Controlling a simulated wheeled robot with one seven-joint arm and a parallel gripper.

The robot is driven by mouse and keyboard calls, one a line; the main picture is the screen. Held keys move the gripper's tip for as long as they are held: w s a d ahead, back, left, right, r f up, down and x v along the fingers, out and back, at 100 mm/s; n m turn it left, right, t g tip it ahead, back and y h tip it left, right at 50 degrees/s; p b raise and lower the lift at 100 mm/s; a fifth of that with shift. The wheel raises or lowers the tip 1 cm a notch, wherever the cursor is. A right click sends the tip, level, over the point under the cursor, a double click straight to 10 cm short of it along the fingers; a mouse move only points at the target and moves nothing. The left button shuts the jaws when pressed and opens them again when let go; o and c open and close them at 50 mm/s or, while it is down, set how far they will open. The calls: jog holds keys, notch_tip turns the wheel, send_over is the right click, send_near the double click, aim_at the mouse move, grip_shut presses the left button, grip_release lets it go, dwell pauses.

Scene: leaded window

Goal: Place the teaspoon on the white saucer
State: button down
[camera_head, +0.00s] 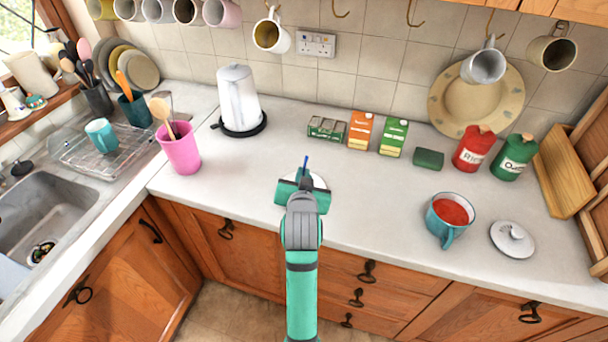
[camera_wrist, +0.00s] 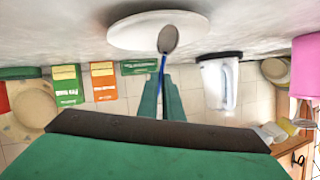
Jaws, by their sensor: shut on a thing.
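The white saucer (camera_head: 319,181) lies on the worktop, mostly hidden behind my gripper (camera_head: 304,184) in the head view. The wrist view shows more of the saucer (camera_wrist: 140,30), upside down at the top. My gripper (camera_wrist: 160,88) is shut on the teaspoon (camera_wrist: 162,68) by its blue handle. The spoon's grey metal bowl points away from the fingers and overlaps the saucer's edge in the wrist view. I cannot tell whether the bowl touches the saucer. In the head view only a bit of the blue handle (camera_head: 306,163) shows above the gripper.
A pink cup (camera_head: 180,150) and a white kettle (camera_head: 238,98) stand to the left. Small boxes (camera_head: 360,131) stand behind. A teal pot of red contents (camera_head: 437,230) and a white lid (camera_head: 512,239) are at the right. Worktop around the saucer is clear.

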jog(key=shift+f, duration=0.1)
jog(key=shift+f, duration=0.35)
jog(key=shift+f, duration=0.15)
jog(key=c, duration=1.9)
grip_release()
